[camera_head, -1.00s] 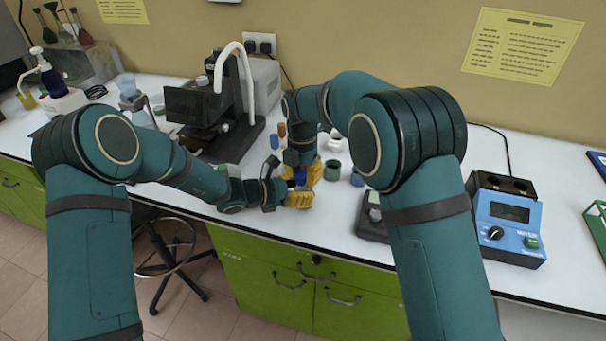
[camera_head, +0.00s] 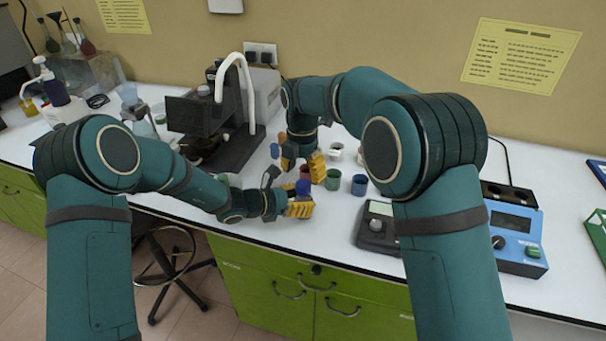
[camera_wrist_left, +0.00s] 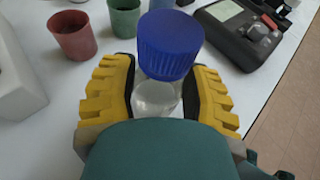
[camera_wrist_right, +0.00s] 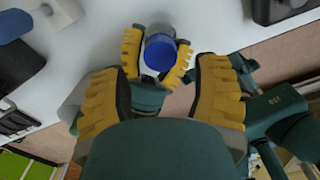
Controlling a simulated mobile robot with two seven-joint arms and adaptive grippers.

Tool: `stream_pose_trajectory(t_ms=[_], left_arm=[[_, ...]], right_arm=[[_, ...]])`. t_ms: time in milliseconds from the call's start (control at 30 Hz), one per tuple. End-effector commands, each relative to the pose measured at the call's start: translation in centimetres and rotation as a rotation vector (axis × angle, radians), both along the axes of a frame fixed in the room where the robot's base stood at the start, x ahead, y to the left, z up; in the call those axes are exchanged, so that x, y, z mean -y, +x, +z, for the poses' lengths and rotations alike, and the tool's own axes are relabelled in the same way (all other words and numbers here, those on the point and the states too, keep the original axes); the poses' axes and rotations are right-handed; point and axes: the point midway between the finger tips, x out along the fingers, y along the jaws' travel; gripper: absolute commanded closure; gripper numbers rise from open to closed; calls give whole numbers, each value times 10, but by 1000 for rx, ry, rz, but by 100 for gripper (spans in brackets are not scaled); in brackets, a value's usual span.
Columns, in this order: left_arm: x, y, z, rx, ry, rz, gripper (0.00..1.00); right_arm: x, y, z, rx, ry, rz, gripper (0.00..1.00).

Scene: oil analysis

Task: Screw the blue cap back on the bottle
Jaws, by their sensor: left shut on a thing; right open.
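The clear bottle (camera_wrist_left: 157,97) stands upright between the yellow fingers of my left gripper (camera_head: 301,208), which is shut on its body. The blue cap (camera_wrist_left: 170,45) sits on top of the bottle and looks level; how tightly it is seated cannot be told. The cap also shows in the head view (camera_head: 303,187) and in the right wrist view (camera_wrist_right: 160,53). My right gripper (camera_wrist_right: 160,72) is open and empty, apart from the cap and above it, with its fingers on either side in its wrist view. The bottle is mostly hidden in the head view.
A red cup (camera_wrist_left: 72,35), a green cup (camera_wrist_left: 125,18) and a blue cup (camera_head: 360,184) stand close by on the white bench. A dark device with a grey panel (camera_head: 378,225) is to the right. A blue instrument (camera_head: 517,240) stands farther right, a microscope-like device (camera_head: 215,120) behind left.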

Motion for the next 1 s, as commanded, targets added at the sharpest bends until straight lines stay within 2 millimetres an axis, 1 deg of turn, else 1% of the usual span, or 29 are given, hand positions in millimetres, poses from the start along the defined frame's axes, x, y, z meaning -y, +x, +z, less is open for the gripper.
stream_pose_trajectory(t_ms=[100,133,233,500,600,1000], left_arm=[[0,0,1,0,-1,0,100],[0,0,1,0,-1,0,100],[0,0,1,1,0,0,100],[0,0,1,1,0,0,100],[0,0,1,1,0,0,100],[0,0,1,0,-1,0,100]], right_arm=[[0,0,0,0,0,0,38],[0,0,0,0,0,0,35],[0,0,3,0,0,23,35],[0,1,28,-2,4,235,35],[-1,1,33,-3,6,284,35],[0,0,33,-5,7,299,35]])
